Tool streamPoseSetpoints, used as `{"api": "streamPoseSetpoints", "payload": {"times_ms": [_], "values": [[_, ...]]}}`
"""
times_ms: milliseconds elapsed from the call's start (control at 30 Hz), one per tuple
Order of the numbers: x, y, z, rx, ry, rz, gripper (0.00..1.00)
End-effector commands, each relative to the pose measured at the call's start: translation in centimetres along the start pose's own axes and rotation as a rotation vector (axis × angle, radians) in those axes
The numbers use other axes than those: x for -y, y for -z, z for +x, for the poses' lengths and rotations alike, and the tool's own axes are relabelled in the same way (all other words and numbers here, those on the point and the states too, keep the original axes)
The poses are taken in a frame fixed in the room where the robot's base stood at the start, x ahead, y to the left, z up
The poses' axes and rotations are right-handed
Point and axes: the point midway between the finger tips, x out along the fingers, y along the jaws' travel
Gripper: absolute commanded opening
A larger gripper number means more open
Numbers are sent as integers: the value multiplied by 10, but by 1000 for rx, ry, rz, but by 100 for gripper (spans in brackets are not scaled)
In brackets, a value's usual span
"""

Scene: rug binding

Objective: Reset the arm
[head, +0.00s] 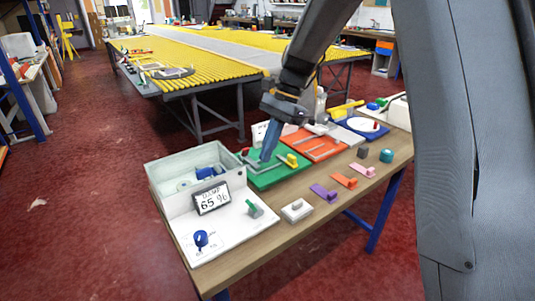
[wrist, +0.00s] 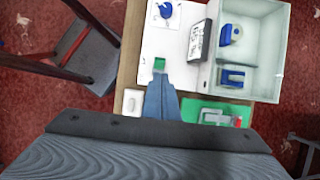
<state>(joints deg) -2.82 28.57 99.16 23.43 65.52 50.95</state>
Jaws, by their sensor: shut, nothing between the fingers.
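My gripper (head: 266,157) hangs from the arm in the middle of the head view, pointing down, with its blue-grey fingers together and nothing between them. In the head view it overlaps the green board (head: 262,183) on the workbench; I cannot tell the exact height. In the wrist view the shut fingers (wrist: 158,82) point towards a green knob (wrist: 159,65) on a white panel (wrist: 180,60). The green board (wrist: 193,104) is partly hidden behind the gripper body there.
The wooden bench (head: 335,199) holds a pale open bin (head: 160,176) with blue items, a display (head: 212,198), a blue knob (head: 201,238), a white box (head: 297,211), an orange board (head: 330,150) and small coloured clips. A large yellow-slatted table (head: 200,72) stands behind. Red floor lies open at left.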

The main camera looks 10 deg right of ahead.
Motion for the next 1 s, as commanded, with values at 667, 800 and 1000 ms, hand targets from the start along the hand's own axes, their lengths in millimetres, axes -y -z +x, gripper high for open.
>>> {"api": "streamPoseSetpoints", "payload": {"times_ms": [667, 800, 1000], "values": [[-150, 36, 44, -340, -60, -636, 0], [-197, 38, 60, -432, -110, -872, 0], [-227, 37, 72, -488, -149, -1041, 0]]}}
